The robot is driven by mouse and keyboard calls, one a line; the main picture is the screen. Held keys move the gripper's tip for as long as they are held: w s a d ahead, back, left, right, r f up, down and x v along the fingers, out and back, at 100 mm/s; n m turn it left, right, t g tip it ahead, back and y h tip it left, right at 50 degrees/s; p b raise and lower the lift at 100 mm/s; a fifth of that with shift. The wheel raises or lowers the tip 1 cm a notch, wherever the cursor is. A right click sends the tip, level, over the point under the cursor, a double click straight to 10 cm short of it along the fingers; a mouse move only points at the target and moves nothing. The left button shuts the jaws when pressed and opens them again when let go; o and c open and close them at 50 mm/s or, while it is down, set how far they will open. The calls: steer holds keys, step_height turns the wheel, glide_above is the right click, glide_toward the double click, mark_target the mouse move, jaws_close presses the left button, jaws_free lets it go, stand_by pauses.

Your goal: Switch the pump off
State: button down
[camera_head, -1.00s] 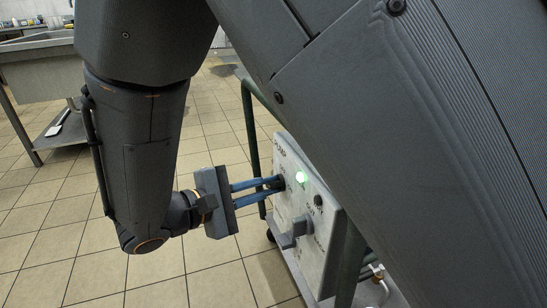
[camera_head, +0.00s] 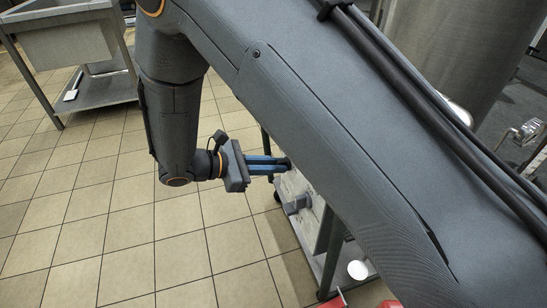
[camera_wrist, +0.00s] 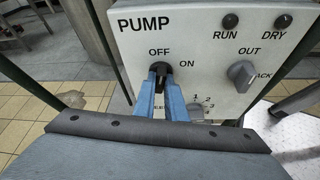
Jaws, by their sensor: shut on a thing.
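The white pump panel (camera_wrist: 139,32) faces me in the wrist view; its edge also shows in the head view (camera_head: 310,232). Its black switch knob (camera_wrist: 160,82) sits under the OFF mark, with ON to its right. The knob stands upright and appears to point at OFF. My gripper (camera_wrist: 161,70) is shut on the knob, one blue finger on each side. In the head view my gripper (camera_head: 287,163) reaches the panel, and my arm hides most of the panel. The RUN lamp (camera_wrist: 230,21) is dark.
The DRY lamp (camera_wrist: 283,22) is dark too. A grey OUT/BACK selector (camera_wrist: 241,75) is right of the switch, and a numbered dial (camera_wrist: 196,111) lies below, partly hidden by my finger. A steel sink table (camera_head: 72,38) stands far left. Tiled floor lies clear between.

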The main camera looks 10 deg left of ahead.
steer(key=shift+n+g+p, duration=0.6)
steer(key=shift+n+p, duration=0.1)
steer(key=shift+p, duration=0.25)
steer(key=shift+h, duration=0.3)
steer(key=c, duration=1.8)
jaws_free()
steer(key=shift+a, duration=0.15)
steer(key=v, duration=0.7)
steer(key=shift+s+a, duration=0.2)
steer(key=shift+a, duration=0.1)
steer(key=shift+r, duration=0.1)
